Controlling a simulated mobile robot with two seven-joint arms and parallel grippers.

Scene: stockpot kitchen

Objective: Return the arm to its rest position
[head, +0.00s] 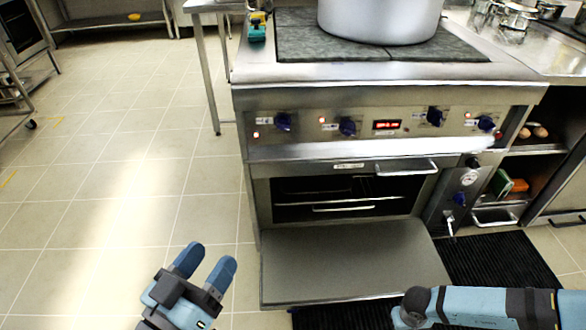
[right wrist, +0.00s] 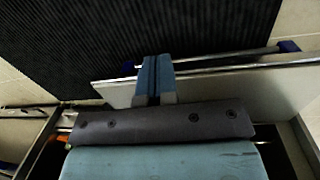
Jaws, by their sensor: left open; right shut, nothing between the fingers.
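My left gripper (head: 206,272) is in the lower middle of the head view. Its two blue fingers are apart and empty, over the tiled floor left of the oven door. My right arm (head: 490,307) comes in from the lower right of the head view, in front of the stove; its gripper is not visible there. In the right wrist view my right gripper (right wrist: 155,80) has its blue fingers together with nothing between them. Its fingertips are close to a pale panel edge and a metal bar; I cannot tell whether they touch.
The stove's oven door (head: 350,275) is folded down open, close to my right arm. A large pot (head: 380,20) stands on the cooktop. A black ribbed mat (head: 490,262) lies on the floor at right; it also fills the right wrist view's top (right wrist: 60,50). Floor at left is clear.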

